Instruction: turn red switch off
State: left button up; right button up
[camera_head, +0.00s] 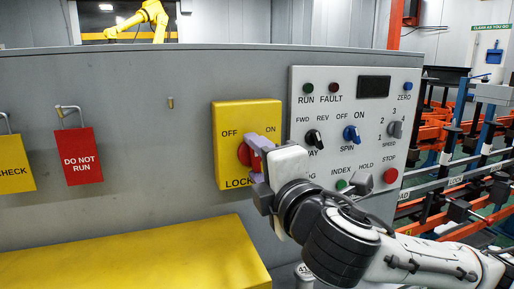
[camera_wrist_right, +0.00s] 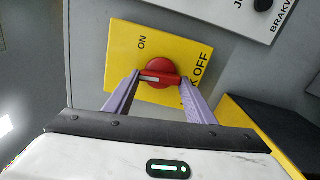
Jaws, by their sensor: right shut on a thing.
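The red switch (camera_head: 244,154) is a round knob on a yellow plate (camera_head: 228,175) marked OFF at upper left, ON at upper right and LOCK below. My right gripper (camera_head: 258,160) reaches it from the right and covers part of it in the head view. In the right wrist view, the two lavender fingers (camera_wrist_right: 160,80) are shut on the sides of the red switch's (camera_wrist_right: 160,68) raised bar, which has a pale mark at its left part. The yellow plate (camera_wrist_right: 125,65) looks turned in that view, and the fingers hide part of its lettering. My left gripper is not in view.
A grey control panel (camera_head: 330,120) with black, blue, green and red controls stands right of the plate, close behind my right arm. A red DO NOT RUN tag (camera_head: 80,157) hangs to the left. A yellow box-like surface (camera_head: 140,258) juts out below.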

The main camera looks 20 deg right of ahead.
jog(key=n+p, duration=0.2)
jog(key=n, duration=0.1)
jog(key=shift+r, duration=0.1)
jog(key=shift+n+p, duration=0.4)
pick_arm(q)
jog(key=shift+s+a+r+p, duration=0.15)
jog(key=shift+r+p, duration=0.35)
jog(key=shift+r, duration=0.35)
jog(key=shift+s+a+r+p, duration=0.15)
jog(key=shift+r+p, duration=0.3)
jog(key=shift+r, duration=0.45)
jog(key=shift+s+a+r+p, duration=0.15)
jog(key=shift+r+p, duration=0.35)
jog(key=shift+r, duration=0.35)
pick_arm(e)
jog(key=shift+f+n, duration=0.15)
jog(key=shift+n, duration=0.8)
jog(key=shift+f+n, duration=0.1)
jog(key=shift+n, duration=0.85)
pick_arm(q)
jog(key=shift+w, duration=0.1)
pick_arm(e)
jog(key=o, duration=1)
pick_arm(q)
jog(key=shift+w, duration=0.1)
pick_arm(e)
jog(key=shift+o, duration=0.2)
